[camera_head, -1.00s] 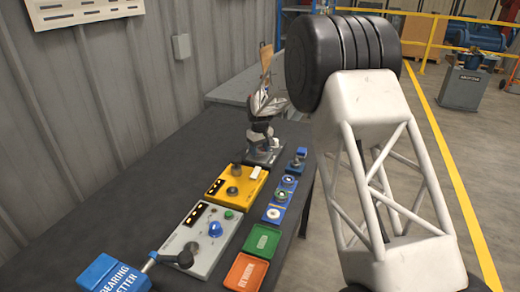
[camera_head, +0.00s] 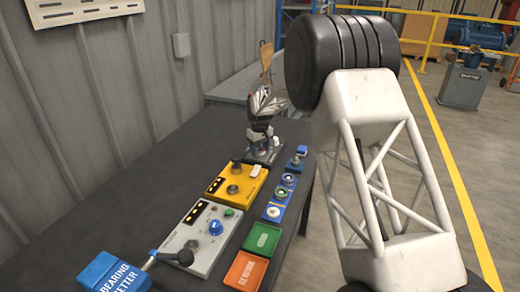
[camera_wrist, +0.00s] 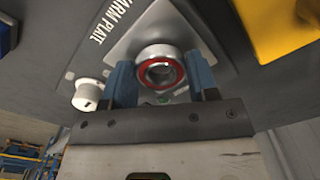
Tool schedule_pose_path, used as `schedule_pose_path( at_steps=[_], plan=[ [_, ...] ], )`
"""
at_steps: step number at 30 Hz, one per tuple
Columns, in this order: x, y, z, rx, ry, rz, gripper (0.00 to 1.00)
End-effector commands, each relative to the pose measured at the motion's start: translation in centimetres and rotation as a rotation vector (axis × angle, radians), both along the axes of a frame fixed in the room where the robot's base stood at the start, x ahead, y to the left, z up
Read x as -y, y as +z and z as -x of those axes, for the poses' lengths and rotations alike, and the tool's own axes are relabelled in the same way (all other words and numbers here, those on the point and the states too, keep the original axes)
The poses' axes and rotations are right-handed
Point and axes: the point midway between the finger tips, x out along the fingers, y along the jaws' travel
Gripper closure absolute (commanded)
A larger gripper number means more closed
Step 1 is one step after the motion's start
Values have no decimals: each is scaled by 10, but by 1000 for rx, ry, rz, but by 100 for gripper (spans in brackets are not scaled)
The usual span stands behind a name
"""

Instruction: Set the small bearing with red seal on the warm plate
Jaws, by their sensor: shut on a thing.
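The small bearing with red seal (camera_wrist: 161,70) is between the two blue fingers of my gripper (camera_wrist: 161,82) in the wrist view, its red ring facing the camera. My gripper is shut on it. The warm plate (camera_wrist: 148,24), a pale grey square with its name printed beside it, lies directly behind the bearing there. I cannot tell whether the bearing touches it. In the head view my gripper (camera_head: 262,133) is low over the dark station at the table's far end. The bearing is too small to make out there.
A white knob-like cylinder (camera_wrist: 87,93) stands beside the plate. Nearer are a yellow box (camera_head: 236,183), a blue strip (camera_head: 277,203) with ring parts, a grey control box (camera_head: 207,240), green (camera_head: 262,238) and orange (camera_head: 246,271) trays, and a blue bearing setter (camera_head: 115,275). The table's left side is bare.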

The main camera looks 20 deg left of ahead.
Motion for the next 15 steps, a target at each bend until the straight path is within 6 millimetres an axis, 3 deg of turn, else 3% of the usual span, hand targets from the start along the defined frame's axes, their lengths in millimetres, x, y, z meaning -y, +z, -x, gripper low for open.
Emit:
schedule_pose_path(
  at_steps=[15],
  plan=[
    [0, -4, 0, 0, 0, 0, 73]
  ],
)
